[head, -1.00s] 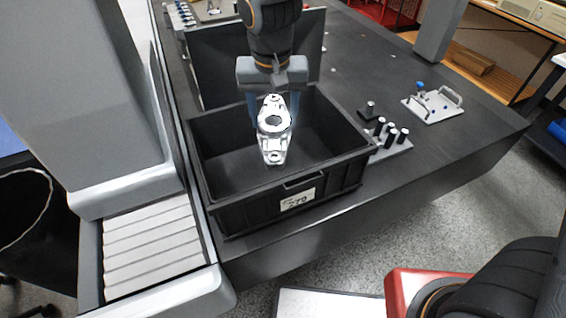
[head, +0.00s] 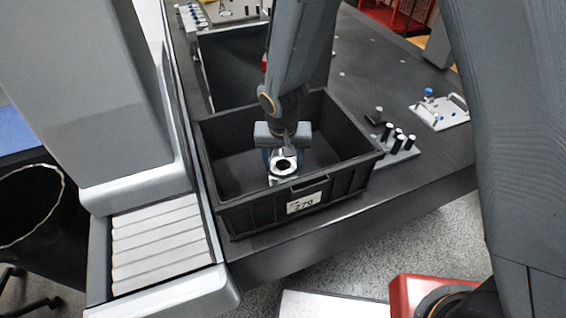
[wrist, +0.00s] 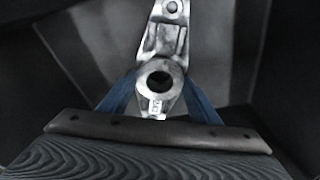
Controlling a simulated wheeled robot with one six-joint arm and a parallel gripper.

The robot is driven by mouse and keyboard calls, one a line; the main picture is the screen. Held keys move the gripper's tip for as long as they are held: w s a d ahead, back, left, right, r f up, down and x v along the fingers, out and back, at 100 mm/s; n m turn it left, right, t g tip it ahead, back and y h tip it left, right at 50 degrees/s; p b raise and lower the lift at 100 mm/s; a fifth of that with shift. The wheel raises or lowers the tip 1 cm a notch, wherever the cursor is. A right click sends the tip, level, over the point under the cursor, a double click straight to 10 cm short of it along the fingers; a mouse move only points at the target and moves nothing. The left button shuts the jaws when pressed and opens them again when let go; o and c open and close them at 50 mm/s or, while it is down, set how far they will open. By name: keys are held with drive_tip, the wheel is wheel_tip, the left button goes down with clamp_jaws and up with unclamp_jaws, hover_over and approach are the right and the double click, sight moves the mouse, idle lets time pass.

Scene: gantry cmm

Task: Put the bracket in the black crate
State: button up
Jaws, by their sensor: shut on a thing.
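The silver metal bracket (head: 284,164) has a round ring with a dark hole. The black crate (head: 340,184) with a white label stands on the dark table near its front edge. My gripper (head: 283,158) reaches down inside the crate's walls and is shut on the bracket. In the wrist view the bracket (wrist: 162,50) runs away from me between the two blue fingers of my gripper (wrist: 160,98), which clasp it at the ring. The crate's dark inner walls and floor surround it. I cannot tell whether the bracket touches the floor.
A second dark bin (head: 232,70) stands behind the crate. Black cylindrical pegs on a plate (head: 400,142) are to its right, with a light fixture plate (head: 440,110) beyond. A grey machine column (head: 100,90) rises close to the crate's left.

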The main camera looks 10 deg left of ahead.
drive_tip(key=shift+f, duration=0.35)
drive_tip(key=shift+f, duration=0.15)
drive_tip(key=o, duration=1.5)
wheel_tip(320, 180, up, 12)
drive_tip(key=s, duration=0.1)
drive_tip(key=shift+s+d+b, duration=0.15)
drive_tip(key=shift+s+b, duration=0.15)
drive_tip(key=shift+s, duration=0.1)
